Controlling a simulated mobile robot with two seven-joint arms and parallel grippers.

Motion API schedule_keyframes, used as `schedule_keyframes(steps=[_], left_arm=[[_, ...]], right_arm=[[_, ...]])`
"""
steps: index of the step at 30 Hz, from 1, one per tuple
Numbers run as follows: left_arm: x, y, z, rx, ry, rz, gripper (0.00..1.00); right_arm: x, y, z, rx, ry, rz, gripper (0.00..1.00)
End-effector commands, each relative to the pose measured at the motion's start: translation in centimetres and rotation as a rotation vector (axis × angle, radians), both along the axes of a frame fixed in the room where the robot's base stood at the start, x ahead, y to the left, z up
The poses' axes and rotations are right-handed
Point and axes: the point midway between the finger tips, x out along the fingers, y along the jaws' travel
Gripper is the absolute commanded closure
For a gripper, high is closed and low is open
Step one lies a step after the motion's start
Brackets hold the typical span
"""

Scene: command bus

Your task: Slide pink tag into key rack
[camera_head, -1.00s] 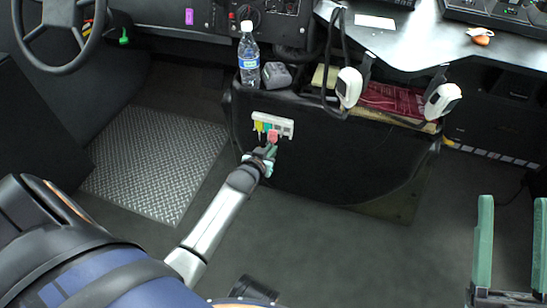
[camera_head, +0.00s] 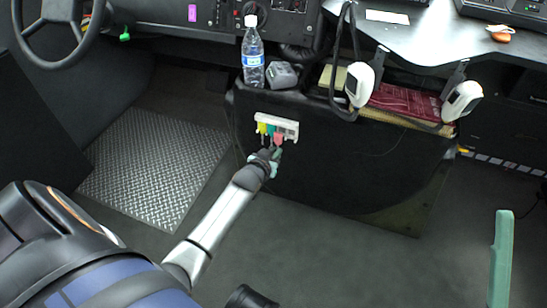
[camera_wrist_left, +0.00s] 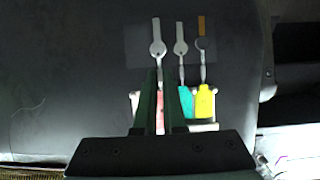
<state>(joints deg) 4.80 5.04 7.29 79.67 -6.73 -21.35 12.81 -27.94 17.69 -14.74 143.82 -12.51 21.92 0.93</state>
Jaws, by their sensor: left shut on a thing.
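The white key rack (camera_head: 290,125) is on the dark front panel of the console. The pink tag (camera_head: 279,139) is at its lower edge, right of the teal and yellow tags. My left gripper (camera_head: 271,156) is shut on the pink tag. In the left wrist view the pink tag (camera_wrist_left: 160,112) shows between my two green fingers, beside the teal tag (camera_wrist_left: 186,102) and yellow tag (camera_wrist_left: 204,104), with the rack (camera_wrist_left: 206,127) behind. The fingers hide part of the pink tag, so I cannot tell how far it sits in the rack. One finger of my right gripper (camera_head: 502,255) shows at lower right, with empty space beside it.
A water bottle (camera_head: 252,55) and a grey box (camera_head: 283,75) stand on the console above the rack. Two white handheld devices (camera_head: 360,84) hang beside a red book (camera_head: 405,101). The floor (camera_head: 330,255) below is clear.

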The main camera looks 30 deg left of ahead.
Motion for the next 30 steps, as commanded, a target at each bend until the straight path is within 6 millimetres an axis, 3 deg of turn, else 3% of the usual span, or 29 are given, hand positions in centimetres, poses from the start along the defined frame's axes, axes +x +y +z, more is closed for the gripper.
schedule_keyframes(steps=[30], left_arm=[[0.87,0.21,0.05,0.001,-0.002,-0.006,1.00]], right_arm=[[0.02,0.03,-0.07,0.000,0.004,0.000,0.42]])
